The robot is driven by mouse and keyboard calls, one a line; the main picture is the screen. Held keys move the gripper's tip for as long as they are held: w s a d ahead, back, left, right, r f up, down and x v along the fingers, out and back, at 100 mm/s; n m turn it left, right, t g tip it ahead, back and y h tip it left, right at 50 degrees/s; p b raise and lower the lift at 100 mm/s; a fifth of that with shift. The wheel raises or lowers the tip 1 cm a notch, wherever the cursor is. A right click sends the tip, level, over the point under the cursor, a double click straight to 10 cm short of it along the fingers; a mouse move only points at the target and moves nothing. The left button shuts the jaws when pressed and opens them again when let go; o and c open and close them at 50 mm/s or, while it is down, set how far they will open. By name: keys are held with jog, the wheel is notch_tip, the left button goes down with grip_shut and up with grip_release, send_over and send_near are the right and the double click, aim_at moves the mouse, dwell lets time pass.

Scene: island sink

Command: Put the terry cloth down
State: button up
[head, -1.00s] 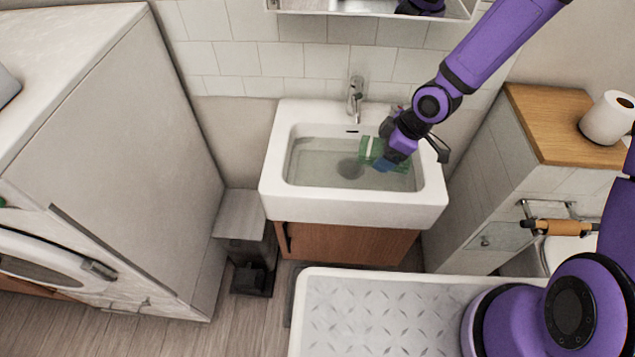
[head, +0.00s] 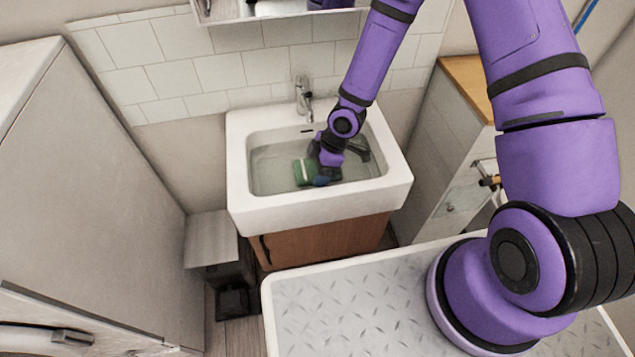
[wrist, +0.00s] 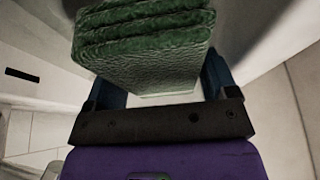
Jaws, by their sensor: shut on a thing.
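The terry cloth (head: 303,172) is a folded green bundle inside the white sink (head: 245,200). In the wrist view the cloth (wrist: 145,50) fills the space between the two dark fingers of my gripper (wrist: 148,85), with its folded layers facing away from my wrist. My gripper (head: 318,178) is shut on the cloth and reaches down into the basin from the right. Water seems to lie in the basin. The arm hides part of the cloth and the basin's right side, and I cannot tell whether the cloth touches the bottom.
A chrome faucet (head: 303,95) stands at the sink's back edge, below a mirror cabinet (head: 275,12). A wood-topped cabinet (head: 440,150) stands to the right. A tall grey-white cabinet (head: 100,190) and a small bin (head: 215,245) stand to the left. The basin's left side is free.

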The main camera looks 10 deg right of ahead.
jog(key=shift+d+f, duration=0.1)
jog(key=shift+f, duration=3.4)
jog(key=shift+f, duration=0.15)
jog(key=o, duration=0.6)
jog(key=shift+o, duration=0.2)
jog(key=v, duration=1.2)
